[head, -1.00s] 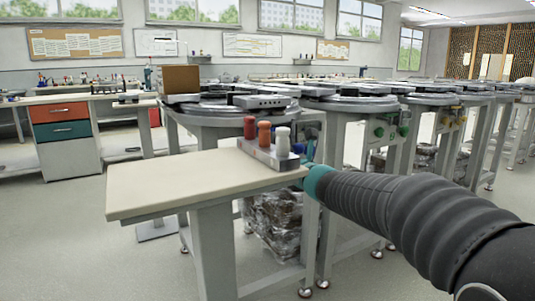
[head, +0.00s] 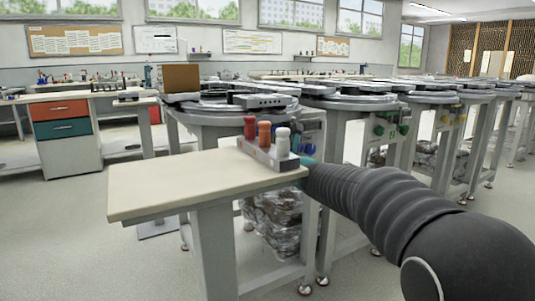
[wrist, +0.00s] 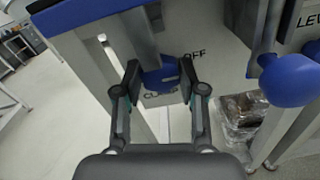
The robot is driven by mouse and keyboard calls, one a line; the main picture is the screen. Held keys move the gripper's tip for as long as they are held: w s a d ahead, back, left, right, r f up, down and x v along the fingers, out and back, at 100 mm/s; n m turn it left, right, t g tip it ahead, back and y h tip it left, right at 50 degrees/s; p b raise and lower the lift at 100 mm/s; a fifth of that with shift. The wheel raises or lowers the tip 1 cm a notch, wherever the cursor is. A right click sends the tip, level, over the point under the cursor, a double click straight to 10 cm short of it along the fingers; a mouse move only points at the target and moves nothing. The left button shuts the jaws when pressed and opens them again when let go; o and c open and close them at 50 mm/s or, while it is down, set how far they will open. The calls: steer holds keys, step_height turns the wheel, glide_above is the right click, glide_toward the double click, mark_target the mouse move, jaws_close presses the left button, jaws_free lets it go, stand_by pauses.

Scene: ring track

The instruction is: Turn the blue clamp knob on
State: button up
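The blue clamp knob (wrist: 160,79) is in the wrist view, on a grey panel with partly covered lettering reading "CLAMP" below it and "OFF" at its upper right. My gripper (wrist: 159,72) is open, with one finger on each side of the knob. A gap shows between the knob and each finger, and I cannot tell whether the fingertips reach past its front. In the head view my arm reaches behind the right corner of the bench, and the gripper is hidden there.
A larger blue knob (wrist: 287,80) sits close on the right in the wrist view, near "LEVEL" lettering. In the head view, a cream bench (head: 180,185) carries a block with red, orange and white posts (head: 264,135). Wrapped bundles (head: 275,215) lie under the ring-topped table.

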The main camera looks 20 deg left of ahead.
steer(key=shift+m, duration=0.4)
steer(key=shift+c, duration=0.2)
steer(key=shift+m+p, duration=2.25)
steer(key=shift+m, duration=6.35)
steer(key=shift+f, duration=0.1)
steer(key=o, duration=1.1)
steer(key=shift+o, duration=0.2)
steer(key=shift+d, duration=0.1)
steer(key=v, duration=1.2)
